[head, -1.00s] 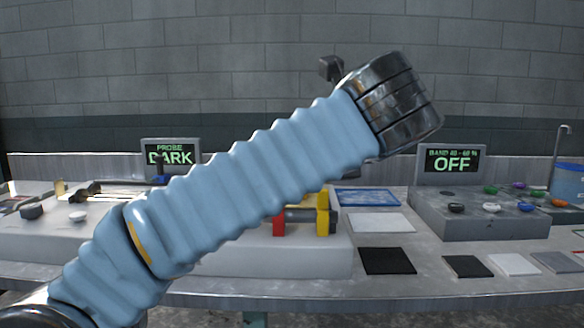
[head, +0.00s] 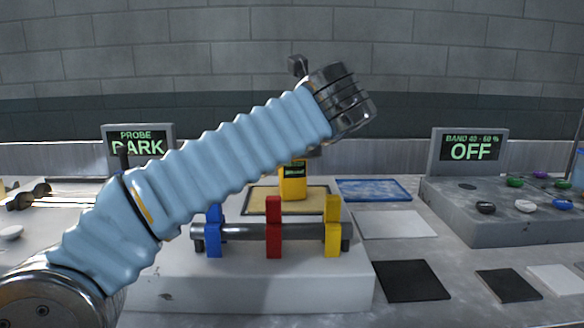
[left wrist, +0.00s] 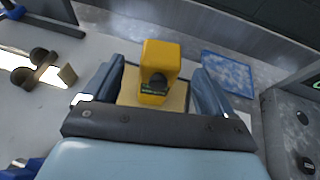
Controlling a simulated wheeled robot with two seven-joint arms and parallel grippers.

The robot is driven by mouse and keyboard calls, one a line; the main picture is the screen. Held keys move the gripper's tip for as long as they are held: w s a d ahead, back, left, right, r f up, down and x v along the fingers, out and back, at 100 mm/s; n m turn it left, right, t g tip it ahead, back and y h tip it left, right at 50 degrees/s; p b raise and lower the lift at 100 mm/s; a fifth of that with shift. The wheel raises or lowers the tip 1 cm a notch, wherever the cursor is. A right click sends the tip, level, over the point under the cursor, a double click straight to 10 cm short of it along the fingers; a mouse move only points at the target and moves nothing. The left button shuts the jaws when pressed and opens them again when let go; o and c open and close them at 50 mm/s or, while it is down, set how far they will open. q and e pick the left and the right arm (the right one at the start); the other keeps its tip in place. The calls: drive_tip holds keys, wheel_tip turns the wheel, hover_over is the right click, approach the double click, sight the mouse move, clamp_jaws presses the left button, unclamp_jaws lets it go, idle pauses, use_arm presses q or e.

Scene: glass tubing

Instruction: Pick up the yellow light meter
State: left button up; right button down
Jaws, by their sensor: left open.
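The yellow light meter (head: 292,186) stands upright on a tan pad (head: 262,205) behind the tube rack, its top partly hidden by my left arm. In the left wrist view the yellow light meter (left wrist: 160,58) appears between the two fingers of my left gripper (left wrist: 158,68), with its dark display facing the camera. The left gripper is open, one finger on each side, with a gap to the meter on both sides. My right gripper is not in view.
A dark tube rests in blue, red (head: 273,228) and yellow clips on a white block in front of the meter. A blue pad (head: 373,190) and white pad (head: 395,224) lie to its right. A grey box with an OFF display (head: 470,150) stands farther right; a DARK display (head: 139,145) is left.

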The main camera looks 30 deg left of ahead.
use_arm(q)
drive_tip(key=x, duration=0.5)
drive_tip(key=shift+w+a+f, duration=0.15)
drive_tip(key=shift+w+f, duration=0.15)
clamp_jaws()
drive_tip(key=shift+r, duration=0.1)
